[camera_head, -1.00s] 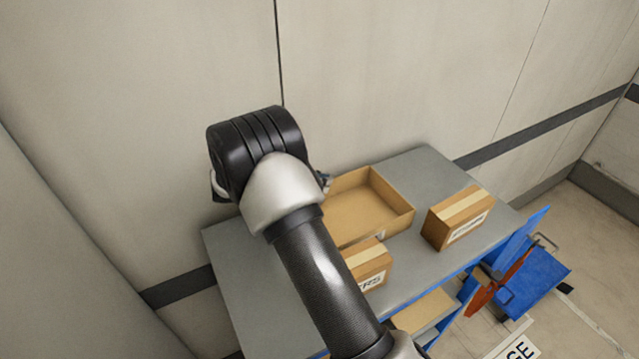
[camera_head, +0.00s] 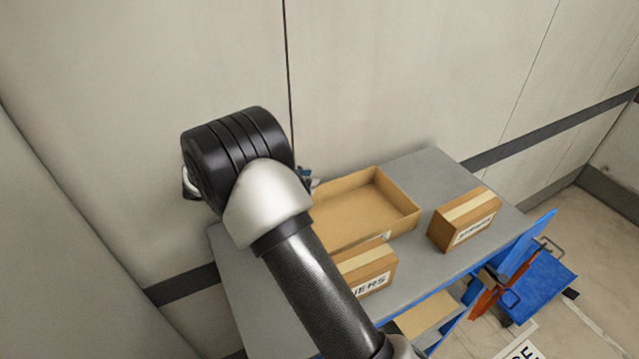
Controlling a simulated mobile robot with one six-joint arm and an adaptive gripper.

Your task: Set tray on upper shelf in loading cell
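The tray (camera_head: 398,225) is a shallow, open, tan cardboard-like box, empty where I can see inside. It rests on the grey top of the shelf unit (camera_head: 425,172), towards the back wall. Its left end is hidden behind my arm. Only a small dark part of my gripper (camera_head: 306,179) shows past my wrist, beside the tray's left back edge. The fingertips are hidden, so I cannot tell whether they touch the tray or are open or shut.
A taped carton (camera_head: 465,218) stands right of the tray, and another carton (camera_head: 366,268) stands in front of it, partly behind my arm. A tan item (camera_head: 425,318) lies on a lower level. A blue cart (camera_head: 540,285) is on the floor at right. The wall is close behind.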

